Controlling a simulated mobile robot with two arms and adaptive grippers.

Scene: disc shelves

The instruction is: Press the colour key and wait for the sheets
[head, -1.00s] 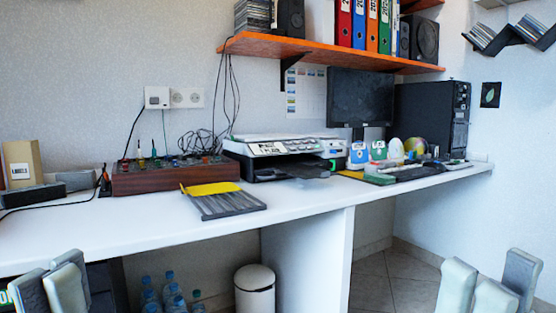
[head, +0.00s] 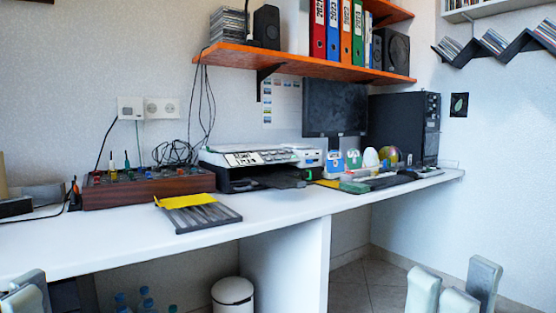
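A grey and white printer (head: 258,165) stands on the white desk against the wall. Its top panel carries several small keys, too small to tell apart by colour. A dark output tray sticks out at its front, and no sheet shows on it. My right gripper (head: 452,290) is at the bottom right, in front of the desk and well away from the printer, its fingers apart and nothing between them. My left gripper (head: 28,292) is at the bottom left edge, partly cut off and far from the printer; its opening is hard to judge.
A grey tray with a yellow edge (head: 205,213) lies left of the printer. A wooden box with tools (head: 148,190) stands behind it. A monitor (head: 335,105) and a black computer (head: 404,128) stand at right. An orange shelf (head: 300,66) hangs above. The desk's front left is clear.

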